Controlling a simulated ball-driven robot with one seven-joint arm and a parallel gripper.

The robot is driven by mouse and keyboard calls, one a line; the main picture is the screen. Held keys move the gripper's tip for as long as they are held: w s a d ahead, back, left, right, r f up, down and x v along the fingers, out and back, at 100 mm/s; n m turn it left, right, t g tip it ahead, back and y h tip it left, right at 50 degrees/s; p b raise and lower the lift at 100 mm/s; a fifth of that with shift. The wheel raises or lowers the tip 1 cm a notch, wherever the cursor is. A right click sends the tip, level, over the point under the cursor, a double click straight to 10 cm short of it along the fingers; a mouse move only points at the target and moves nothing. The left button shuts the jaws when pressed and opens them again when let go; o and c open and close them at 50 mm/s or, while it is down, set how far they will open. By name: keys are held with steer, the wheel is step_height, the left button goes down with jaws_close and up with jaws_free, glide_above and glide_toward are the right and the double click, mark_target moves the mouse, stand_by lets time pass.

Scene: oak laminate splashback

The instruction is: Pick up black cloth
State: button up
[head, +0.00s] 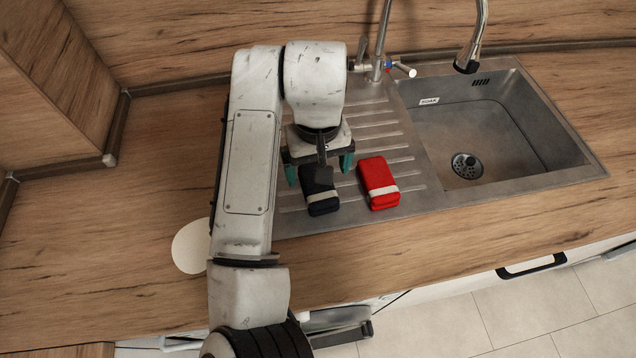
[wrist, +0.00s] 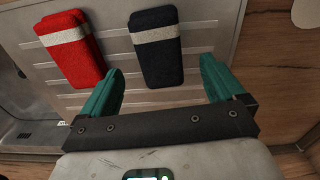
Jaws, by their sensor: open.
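The black cloth (head: 320,191) is a dark folded bundle with a pale band, lying on the ridged metal drainboard left of the sink basin. It also shows in the wrist view (wrist: 158,62). My gripper (head: 319,171) is open over the far end of the black cloth in the head view, with its teal fingers apart. In the wrist view, the cloth lies ahead of and between the two fingers of my gripper (wrist: 162,80), and nothing is held. The gripper and wrist hide the far end of the cloth in the head view.
A red folded cloth (head: 379,183) with a pale band lies just right of the black one, close to one finger. The sink basin (head: 490,130) and tap (head: 378,55) are farther right and behind. A white round item (head: 190,247) lies on the wooden counter (head: 150,200) at left.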

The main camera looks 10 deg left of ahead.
mark_target(318, 187)
steer(key=shift+f+p, duration=0.55)
steer(key=shift+f, duration=2.25)
steer(key=shift+c, duration=0.2)
steer(key=c, duration=1)
